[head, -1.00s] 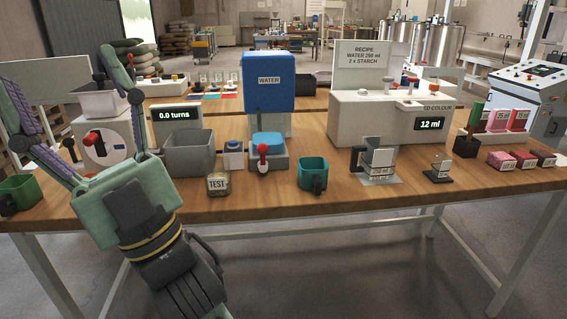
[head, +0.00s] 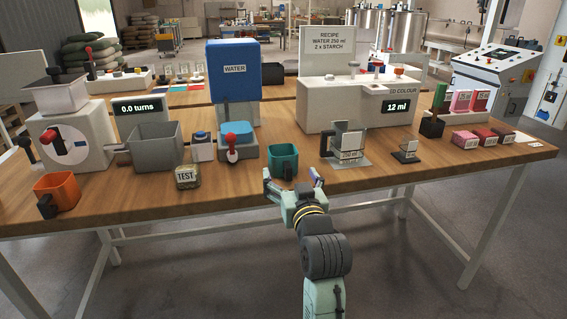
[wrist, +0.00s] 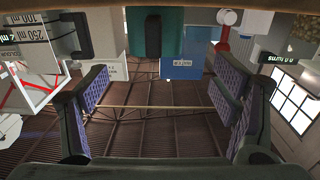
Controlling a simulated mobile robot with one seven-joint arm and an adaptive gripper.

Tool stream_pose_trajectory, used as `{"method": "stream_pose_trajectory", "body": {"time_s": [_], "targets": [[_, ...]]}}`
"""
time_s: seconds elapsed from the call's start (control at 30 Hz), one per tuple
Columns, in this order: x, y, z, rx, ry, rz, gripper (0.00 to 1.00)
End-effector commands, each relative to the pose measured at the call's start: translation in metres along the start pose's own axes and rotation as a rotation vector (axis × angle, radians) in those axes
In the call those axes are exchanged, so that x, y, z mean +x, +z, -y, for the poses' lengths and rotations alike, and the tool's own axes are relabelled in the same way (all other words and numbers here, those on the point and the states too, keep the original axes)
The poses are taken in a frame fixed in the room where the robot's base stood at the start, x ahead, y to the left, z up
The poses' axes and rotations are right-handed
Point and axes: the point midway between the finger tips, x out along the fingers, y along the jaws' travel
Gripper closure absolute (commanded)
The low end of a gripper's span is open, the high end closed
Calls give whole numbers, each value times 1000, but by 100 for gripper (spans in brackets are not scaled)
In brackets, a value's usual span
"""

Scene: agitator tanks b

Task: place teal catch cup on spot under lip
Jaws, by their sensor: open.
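The teal catch cup (head: 284,160) stands upright on the wooden table near its front edge, its dark handle toward me. My gripper (head: 293,182) is open and empty just in front of the cup, its fingers pointing at it. In the wrist view the cup (wrist: 176,32) shows at the top centre with its dark handle, beyond the spread fingers (wrist: 165,95) and apart from them. I cannot make out a marked spot under a lip.
The blue water tank (head: 232,85) and its red-knobbed tap unit (head: 237,150) stand behind left of the cup. A TEST jar (head: 187,177) is to the left. A glass beaker (head: 349,148) and a small black stand (head: 406,152) are to the right. An orange cup (head: 56,190) is far left.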

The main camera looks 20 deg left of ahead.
Motion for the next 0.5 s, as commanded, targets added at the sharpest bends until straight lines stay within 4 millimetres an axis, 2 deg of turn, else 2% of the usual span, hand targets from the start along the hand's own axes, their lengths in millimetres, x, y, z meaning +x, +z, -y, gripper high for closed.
{"method": "stream_pose_trajectory", "body": {"time_s": [0.17,0.5], "targets": [[13,0,0,0,-1,0,19],[57,6,-7,-1,-2,-1,19]]}}
